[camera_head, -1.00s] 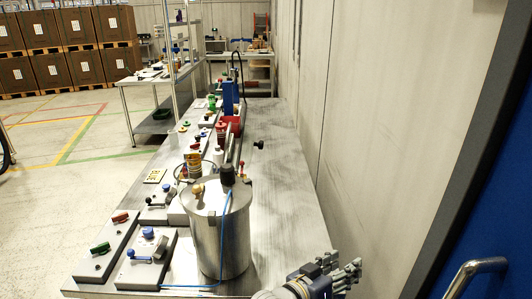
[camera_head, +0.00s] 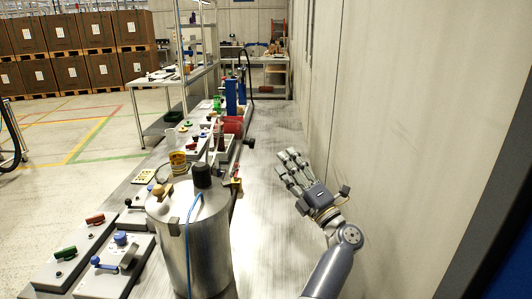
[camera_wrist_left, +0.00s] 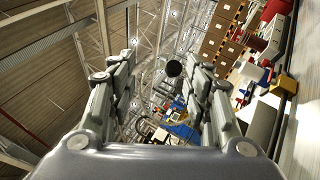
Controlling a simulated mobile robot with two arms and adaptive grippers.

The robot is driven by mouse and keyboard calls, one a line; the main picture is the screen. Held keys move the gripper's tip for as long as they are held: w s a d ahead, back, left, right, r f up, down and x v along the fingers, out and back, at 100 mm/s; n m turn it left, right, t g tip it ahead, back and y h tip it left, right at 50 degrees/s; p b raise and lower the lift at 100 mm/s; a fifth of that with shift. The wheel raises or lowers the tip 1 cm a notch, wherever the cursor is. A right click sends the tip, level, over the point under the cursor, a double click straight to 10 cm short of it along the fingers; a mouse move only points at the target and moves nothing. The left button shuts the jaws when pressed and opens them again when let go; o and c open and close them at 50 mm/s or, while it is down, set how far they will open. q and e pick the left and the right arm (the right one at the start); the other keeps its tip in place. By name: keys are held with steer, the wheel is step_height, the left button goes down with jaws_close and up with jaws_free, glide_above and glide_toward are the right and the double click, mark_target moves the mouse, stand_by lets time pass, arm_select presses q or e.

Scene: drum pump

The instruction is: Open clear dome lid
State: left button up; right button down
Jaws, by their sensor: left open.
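I cannot make out a clear dome lid for certain in either view. Several small control boxes and parts stand in a row along the left side of the long metal workbench (camera_head: 265,255). My left gripper (camera_head: 284,165) is open and empty, above the bare right side of the bench, right of the row and apart from it. In the left wrist view its two spread fingers (camera_wrist_left: 160,72) have nothing held between them. A dark round end shows in the gap, in the background. My right gripper is in neither view.
A large steel drum (camera_head: 200,250) with a black cap stands at the near left of the bench. A wall (camera_head: 400,120) bounds the right. The bench's right strip is clear.

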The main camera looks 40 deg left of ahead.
arm_select(q)
steer(key=a+r+n+g+h+p, duration=0.1)
steer(key=a+n+g+p, duration=0.1)
steer(key=a, duration=0.9)
steer(key=shift+s+r+n+g+p, duration=0.2)
steer(key=shift+n+g+p, duration=0.25)
steer(key=shift+g, duration=0.35)
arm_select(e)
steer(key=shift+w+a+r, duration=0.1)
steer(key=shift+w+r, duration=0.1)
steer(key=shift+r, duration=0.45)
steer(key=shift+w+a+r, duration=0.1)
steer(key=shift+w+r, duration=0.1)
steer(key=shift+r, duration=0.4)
arm_select(q)
steer(key=shift+a, duration=0.1)
steer(key=shift+c, duration=0.6)
steer(key=shift+r, duration=0.1)
jaws_close()
